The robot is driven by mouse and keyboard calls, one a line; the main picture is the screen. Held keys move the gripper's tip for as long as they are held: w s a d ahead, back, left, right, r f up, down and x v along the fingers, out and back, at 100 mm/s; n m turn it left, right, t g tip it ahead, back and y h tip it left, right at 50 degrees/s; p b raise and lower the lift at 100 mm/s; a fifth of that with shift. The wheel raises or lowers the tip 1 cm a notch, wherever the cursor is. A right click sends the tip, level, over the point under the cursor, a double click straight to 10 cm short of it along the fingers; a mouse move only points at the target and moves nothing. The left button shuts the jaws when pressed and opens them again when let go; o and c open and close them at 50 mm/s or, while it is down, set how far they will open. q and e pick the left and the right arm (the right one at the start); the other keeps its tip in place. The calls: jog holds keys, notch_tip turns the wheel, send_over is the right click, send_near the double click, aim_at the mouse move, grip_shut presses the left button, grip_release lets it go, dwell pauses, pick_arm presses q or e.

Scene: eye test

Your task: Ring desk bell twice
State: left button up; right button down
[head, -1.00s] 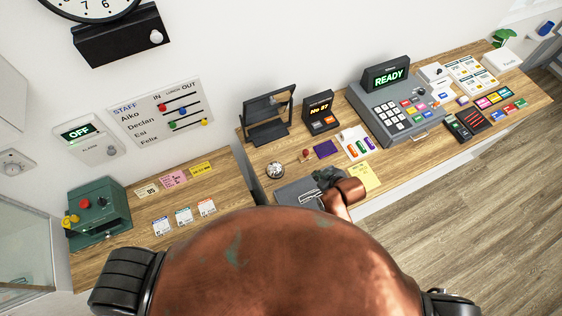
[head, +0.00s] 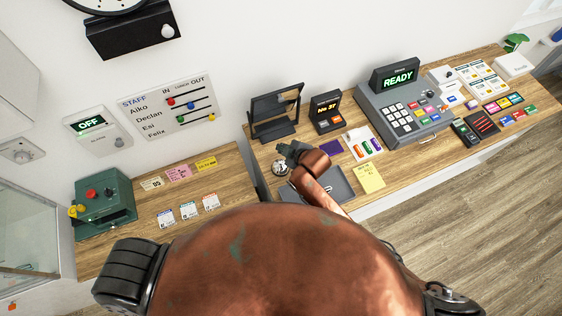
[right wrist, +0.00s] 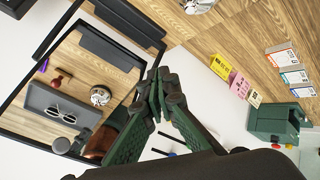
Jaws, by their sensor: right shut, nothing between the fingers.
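The silver desk bell (head: 280,169) stands on the wooden counter in the head view, left of the grey tray. My right gripper (head: 286,150) is shut and empty beside the bell's upper right edge in the picture; I cannot tell whether they touch. In the right wrist view my right gripper (right wrist: 160,78) shows its two green fingers together at the tips. The bell (right wrist: 197,5) shows there cut off at the top edge, apart from the fingertips. My left gripper is not in view.
A framed mirror (head: 275,104) stands behind the bell; in the wrist view it (right wrist: 108,55) reflects the bell and tray. The grey tray (head: 338,178) lies partly under my arm. A display showing No 37 (head: 326,108) and a register (head: 405,115) stand to the right. A gap splits the counter left of the bell.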

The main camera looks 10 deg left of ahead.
jog(key=b, duration=0.7)
send_over(281, 163)
notch_tip(281, 163, down, 7)
jog(key=shift+r, duration=0.1)
jog(key=shift+d+f, duration=0.1)
jog(key=shift+f, duration=0.75)
jog(key=shift+f, duration=0.2)
jog(key=shift+f, duration=0.25)
jog(key=shift+f, duration=0.5)
dwell(0.8)
jog(key=shift+r, duration=0.1)
jog(key=shift+r+p, duration=0.8)
jog(key=shift+p, duration=0.3)
